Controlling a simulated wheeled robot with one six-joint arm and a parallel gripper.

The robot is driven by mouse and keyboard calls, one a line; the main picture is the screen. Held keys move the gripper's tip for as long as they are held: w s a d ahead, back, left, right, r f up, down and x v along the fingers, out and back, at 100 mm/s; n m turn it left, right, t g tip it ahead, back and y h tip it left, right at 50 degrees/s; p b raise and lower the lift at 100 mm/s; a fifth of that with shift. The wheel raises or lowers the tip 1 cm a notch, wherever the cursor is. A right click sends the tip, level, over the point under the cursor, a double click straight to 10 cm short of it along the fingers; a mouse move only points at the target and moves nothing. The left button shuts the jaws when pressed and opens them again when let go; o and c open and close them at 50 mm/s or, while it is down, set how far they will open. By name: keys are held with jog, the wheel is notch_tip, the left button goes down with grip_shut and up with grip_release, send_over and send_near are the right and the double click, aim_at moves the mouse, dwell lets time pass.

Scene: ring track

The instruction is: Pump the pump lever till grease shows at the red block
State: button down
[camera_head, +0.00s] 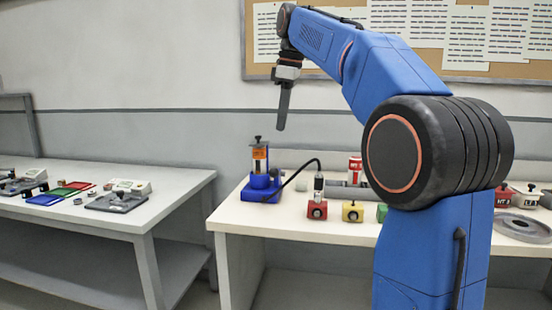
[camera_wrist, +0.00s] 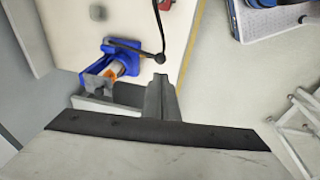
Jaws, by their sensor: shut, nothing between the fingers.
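The grease pump (camera_head: 260,186) is blue with an orange-labelled upright cylinder and a dark knob on top. It stands at the left end of the right-hand bench. A black hose (camera_head: 296,172) arcs from the pump to a fitting above the red block (camera_head: 317,211). No grease can be made out at the block.
A yellow block (camera_head: 352,212) and a green block (camera_head: 382,212) stand right of the red one. Another table (camera_head: 90,215) with trays and small parts stands left, across a gap. My arm hides part of the bench.

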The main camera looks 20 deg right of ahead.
aim_at(274, 169)
jog(key=f, duration=0.3)
jog(key=w+f, duration=0.1)
jog(key=f, duration=0.3)
jog(key=w+f, duration=0.1)
jog(key=f, duration=0.3)
jog(key=shift+w+a+f, duration=0.1)
jog(key=shift+a+f, duration=0.15)
jog(key=shift+a, duration=0.15)
jog(key=shift+f, duration=0.1)
jog(key=shift+s+a+f+t, duration=0.25)
jog(key=shift+s+f+t, duration=0.1)
jog(key=shift+f+t, duration=0.05)
jog(key=shift+s+a+f+t+h, duration=0.25)
jog(key=shift+s+f+t+h, duration=0.15)
jog(key=shift+f, duration=1.15)
jog(key=shift+s+a+f+t+h, duration=0.2)
jog(key=shift+s+f+t+h, duration=0.3)
jog(key=shift+f, duration=1.1)
jog(key=shift+s+a+f+t+h, duration=0.25)
jog(key=shift+f+t, duration=0.25)
jog(key=shift+f, duration=1.05)
jog(key=shift+f, duration=0.1)
jog(key=v, duration=1.4)
jog(key=shift+s+a, duration=0.3)
jog(key=shift+s, duration=0.1)
